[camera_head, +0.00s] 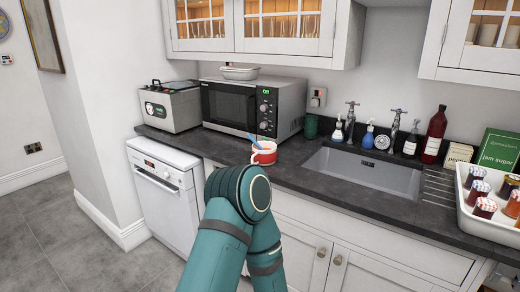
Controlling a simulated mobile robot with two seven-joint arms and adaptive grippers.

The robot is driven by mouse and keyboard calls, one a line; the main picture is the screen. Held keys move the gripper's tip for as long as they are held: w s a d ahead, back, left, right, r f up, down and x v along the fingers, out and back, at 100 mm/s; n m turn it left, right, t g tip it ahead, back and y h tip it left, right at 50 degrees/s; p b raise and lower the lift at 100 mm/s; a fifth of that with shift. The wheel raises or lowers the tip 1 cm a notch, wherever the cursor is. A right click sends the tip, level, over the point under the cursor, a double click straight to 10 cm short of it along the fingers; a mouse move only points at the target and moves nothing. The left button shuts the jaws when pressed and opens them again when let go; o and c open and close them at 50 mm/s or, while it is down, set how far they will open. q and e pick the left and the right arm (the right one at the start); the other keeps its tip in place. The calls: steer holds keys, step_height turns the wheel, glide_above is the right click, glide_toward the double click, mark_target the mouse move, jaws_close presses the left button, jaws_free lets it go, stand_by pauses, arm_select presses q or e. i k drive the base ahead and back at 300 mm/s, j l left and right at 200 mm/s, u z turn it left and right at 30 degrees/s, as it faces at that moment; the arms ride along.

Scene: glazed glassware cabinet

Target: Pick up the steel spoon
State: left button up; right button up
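I cannot make out a steel spoon for certain in the head view. A red and white mug (264,154) stands on the dark worktop at the front edge of the counter, below the microwave. A thin blue handle (254,140) leans up and left out of the mug, and a small orange patch shows at its mouth. What the handle belongs to is too small to tell. One of my teal arms rises from the bottom, its bent joint just in front of and below the mug. Neither of my grippers shows.
A microwave (252,106) and a steel appliance (170,105) stand behind on the left. The sink (365,172) is right of the mug, with taps and bottles behind it. A white tray (485,222) of jars and a green jam sugar box (498,150) stand far right.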

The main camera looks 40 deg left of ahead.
mark_target(251, 138)
steer(key=i+j, duration=0.15)
steer(key=j, duration=0.3)
steer(key=i+j+z, duration=0.15)
steer(key=j, duration=0.3)
steer(key=i+j, duration=0.1)
steer(key=j, duration=0.35)
steer(key=i+j+z, duration=0.1)
steer(key=j, duration=0.35)
steer(key=i+j+z, duration=0.1)
steer(key=j, duration=0.4)
